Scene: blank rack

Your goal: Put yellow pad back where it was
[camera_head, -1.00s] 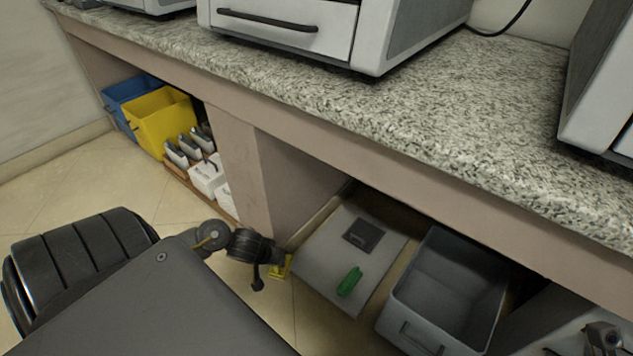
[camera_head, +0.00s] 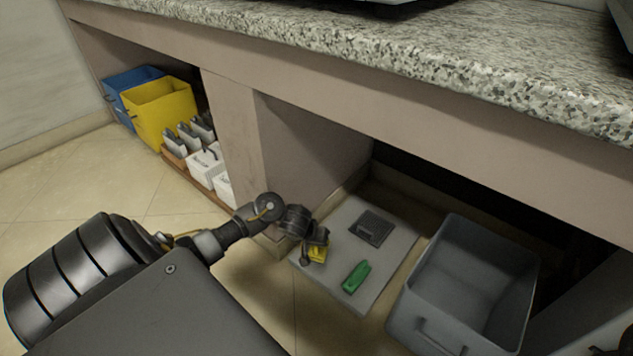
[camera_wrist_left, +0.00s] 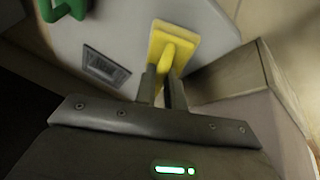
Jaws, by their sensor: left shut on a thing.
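The yellow pad (camera_head: 318,252) is in my left gripper (camera_head: 312,240), at the left edge of a light grey board (camera_head: 338,222) under the counter. In the left wrist view the yellow pad (camera_wrist_left: 172,47) has a flat base and a raised handle, and the fingers of my left gripper (camera_wrist_left: 163,85) are shut on the handle. The pad appears over the board's edge; I cannot tell whether it touches the board. A green pad (camera_head: 356,276) and a dark grey square plate (camera_head: 370,228) are on the board. My right gripper is not clearly visible.
A grey open bin (camera_head: 470,285) stands right of the board. Blue (camera_head: 122,85) and yellow (camera_head: 165,112) bins and white containers (camera_head: 205,165) are further left. The floor at left is clear.

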